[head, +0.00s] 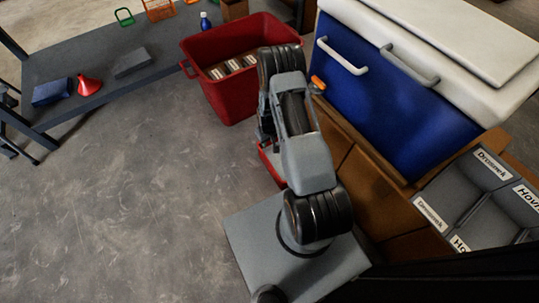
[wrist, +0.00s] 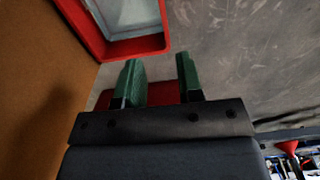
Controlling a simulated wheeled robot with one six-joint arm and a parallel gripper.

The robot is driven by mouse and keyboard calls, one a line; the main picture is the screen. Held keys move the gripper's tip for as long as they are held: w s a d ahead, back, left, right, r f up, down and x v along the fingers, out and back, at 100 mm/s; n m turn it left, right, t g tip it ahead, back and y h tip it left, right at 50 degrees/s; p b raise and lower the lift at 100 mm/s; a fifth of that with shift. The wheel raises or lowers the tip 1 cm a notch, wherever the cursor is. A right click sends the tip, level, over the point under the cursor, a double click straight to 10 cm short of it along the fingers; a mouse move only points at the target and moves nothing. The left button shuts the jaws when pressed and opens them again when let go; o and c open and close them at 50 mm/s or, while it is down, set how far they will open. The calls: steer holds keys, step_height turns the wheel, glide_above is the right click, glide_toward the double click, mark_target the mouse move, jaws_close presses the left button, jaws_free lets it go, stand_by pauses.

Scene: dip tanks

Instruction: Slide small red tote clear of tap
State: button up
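The small red tote (head: 266,163) sits low beside the brown wooden base, mostly hidden behind my arm in the head view. In the wrist view the tote (wrist: 138,47) shows at the top left, its red rim around a pale inside. My gripper (wrist: 159,75) has two green fingers set apart, with nothing held between them. They are beside the tote's near red rim in the picture; I cannot tell whether they touch it. An orange piece (head: 318,83), perhaps the tap, sticks out at the lower left of the blue tank (head: 385,110).
A large red tote (head: 218,95) with boxes inside stands beyond my arm. A dark bench (head: 100,85) at the left holds a red funnel (head: 88,86) and a blue box (head: 52,92). Labelled grey bins (head: 450,200) are at the right. The floor at the left is clear.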

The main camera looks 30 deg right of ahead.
steer(key=f, duration=0.2)
steer(key=s+f+b, duration=0.1)
steer(key=f, duration=0.2)
steer(key=shift+s+d+f, duration=0.15)
steer(key=shift+f, duration=0.2)
step_height(320, 180, down, 14)
steer(key=b, duration=0.5)
steer(key=shift+r+b, duration=0.15)
steer(key=shift+b, duration=0.2)
jaws_close()
stand_by(1.1)
